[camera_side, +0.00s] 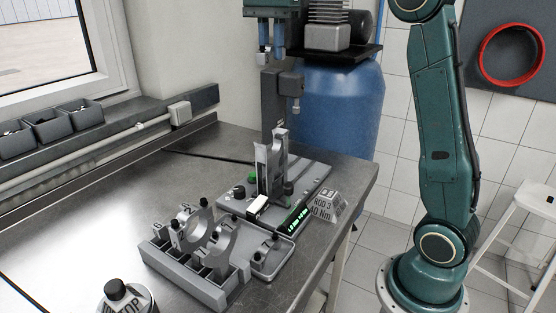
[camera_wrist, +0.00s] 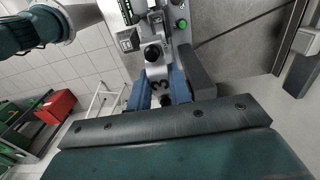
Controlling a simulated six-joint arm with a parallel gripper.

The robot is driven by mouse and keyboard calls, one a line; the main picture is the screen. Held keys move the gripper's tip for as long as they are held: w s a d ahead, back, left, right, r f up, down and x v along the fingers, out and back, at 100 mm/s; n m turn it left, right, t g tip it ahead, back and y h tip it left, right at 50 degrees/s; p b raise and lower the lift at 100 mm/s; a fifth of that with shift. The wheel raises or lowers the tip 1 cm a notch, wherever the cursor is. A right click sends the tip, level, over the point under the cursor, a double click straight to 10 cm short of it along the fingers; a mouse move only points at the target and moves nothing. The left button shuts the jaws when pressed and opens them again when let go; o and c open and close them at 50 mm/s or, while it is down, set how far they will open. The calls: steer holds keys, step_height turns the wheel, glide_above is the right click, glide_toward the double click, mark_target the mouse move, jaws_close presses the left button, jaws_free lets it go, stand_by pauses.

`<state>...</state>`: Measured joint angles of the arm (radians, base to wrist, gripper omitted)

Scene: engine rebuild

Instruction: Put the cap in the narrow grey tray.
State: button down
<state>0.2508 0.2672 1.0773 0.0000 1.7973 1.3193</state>
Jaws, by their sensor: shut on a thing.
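My gripper (camera_side: 271,56) hangs high above the work station, at the top of the side view. In the wrist view its two blue fingers (camera_wrist: 160,94) are shut on the cap (camera_wrist: 158,86), a grey part marked 3. The cap is hard to make out in the side view. A narrow grey tray (camera_side: 188,283) with dividers stands on the bench, lower left of the station. It holds grey arched parts with dark bolts, one marked 2. My gripper is well above and apart from it.
A black-capped container (camera_side: 128,298) stands at the front. The bench's left side is clear.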

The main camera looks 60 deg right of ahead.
steer(key=shift+a, duration=0.1)
steer(key=a+f+n, duration=0.8)
steer(key=a+n, duration=0.1)
steer(key=n, duration=0.9)
glide_above(246, 246)
step_height(246, 246, down, 8)
step_height(246, 246, down, 16)
steer(key=shift+f, duration=2.1)
steer(key=shift+f, duration=0.15)
steer(key=c, duration=1.3)
jaws_free()
